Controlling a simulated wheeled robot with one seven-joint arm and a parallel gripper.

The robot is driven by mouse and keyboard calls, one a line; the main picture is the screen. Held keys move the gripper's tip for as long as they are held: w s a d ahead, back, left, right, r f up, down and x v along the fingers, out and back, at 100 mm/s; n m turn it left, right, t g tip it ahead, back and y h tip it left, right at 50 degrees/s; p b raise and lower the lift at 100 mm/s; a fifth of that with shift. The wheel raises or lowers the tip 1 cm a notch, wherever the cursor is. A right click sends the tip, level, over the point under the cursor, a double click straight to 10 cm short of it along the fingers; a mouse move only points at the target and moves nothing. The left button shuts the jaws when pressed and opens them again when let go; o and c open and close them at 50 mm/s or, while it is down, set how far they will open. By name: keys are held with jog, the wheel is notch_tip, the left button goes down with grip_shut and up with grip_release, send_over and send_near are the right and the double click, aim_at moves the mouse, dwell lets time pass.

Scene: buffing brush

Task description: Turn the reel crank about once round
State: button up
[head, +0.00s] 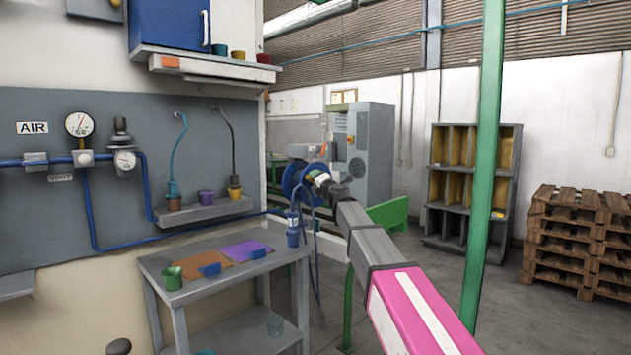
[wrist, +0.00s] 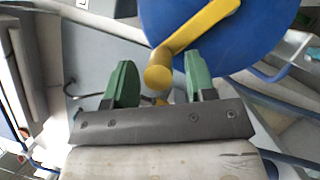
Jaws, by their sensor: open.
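The blue hose reel (head: 293,179) hangs beyond the grey table, partly behind my arm in the head view. In the wrist view the blue reel disc (wrist: 240,40) fills the upper right. Its yellow crank (wrist: 203,30) runs from the upper right down to a round knob (wrist: 159,73). My gripper (wrist: 158,82) is open, with its two green fingers apart. The knob shows between the fingertips, nearer the left-right middle of the gap. I cannot tell whether a finger touches it. In the head view the fingertips are too small to make out.
A grey table (head: 180,290) with orange and purple mats stands at front left. A green post (head: 484,150) rises to the right of my arm. Blue hose hangs below the reel.

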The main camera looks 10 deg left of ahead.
jog(key=v, duration=0.9)
jog(key=shift+s+d, duration=0.1)
